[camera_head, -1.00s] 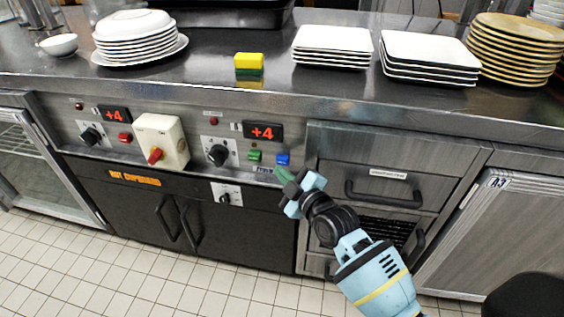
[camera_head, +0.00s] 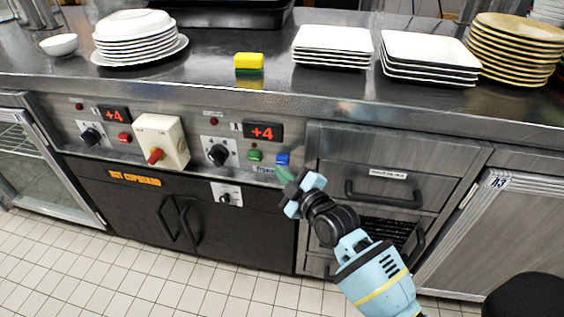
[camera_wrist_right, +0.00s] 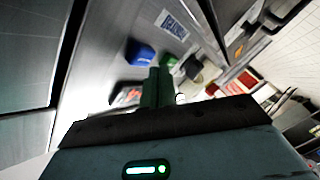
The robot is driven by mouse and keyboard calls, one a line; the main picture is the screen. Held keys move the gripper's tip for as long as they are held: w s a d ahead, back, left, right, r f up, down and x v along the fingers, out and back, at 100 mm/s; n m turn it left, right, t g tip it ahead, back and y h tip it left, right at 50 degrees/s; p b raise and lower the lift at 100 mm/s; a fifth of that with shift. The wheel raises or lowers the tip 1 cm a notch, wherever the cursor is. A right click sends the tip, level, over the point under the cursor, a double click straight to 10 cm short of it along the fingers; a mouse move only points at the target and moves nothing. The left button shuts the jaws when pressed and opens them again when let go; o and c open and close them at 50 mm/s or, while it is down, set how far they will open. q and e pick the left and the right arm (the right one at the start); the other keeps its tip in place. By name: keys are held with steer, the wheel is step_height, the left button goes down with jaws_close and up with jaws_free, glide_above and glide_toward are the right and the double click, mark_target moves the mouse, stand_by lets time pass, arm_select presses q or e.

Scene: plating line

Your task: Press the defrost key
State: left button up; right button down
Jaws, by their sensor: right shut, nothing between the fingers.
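The blue key (camera_head: 283,159) sits on the right end of the steel control panel, right of a green key (camera_head: 255,155). A small label (camera_head: 265,170) lies below the keys; it looks like "Defrost", and it also shows in the right wrist view (camera_wrist_right: 173,25) beside the blue key (camera_wrist_right: 142,55). My right gripper (camera_head: 283,174) is shut and empty, its green fingers (camera_wrist_right: 158,88) pointing at the panel just below the blue key. I cannot tell whether the fingertips touch anything. My left gripper is not in view.
A drawer handle (camera_head: 383,195) juts out to the right. Plate stacks (camera_head: 332,46) and a yellow-green sponge (camera_head: 249,64) stand on the counter.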

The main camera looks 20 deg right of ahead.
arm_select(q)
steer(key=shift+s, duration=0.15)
arm_select(e)
steer(key=shift+w+d, duration=0.15)
steer(key=shift+w, duration=0.05)
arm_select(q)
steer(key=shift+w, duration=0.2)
arm_select(e)
steer(key=shift+w+d, duration=0.1)
steer(key=shift+w, duration=0.05)
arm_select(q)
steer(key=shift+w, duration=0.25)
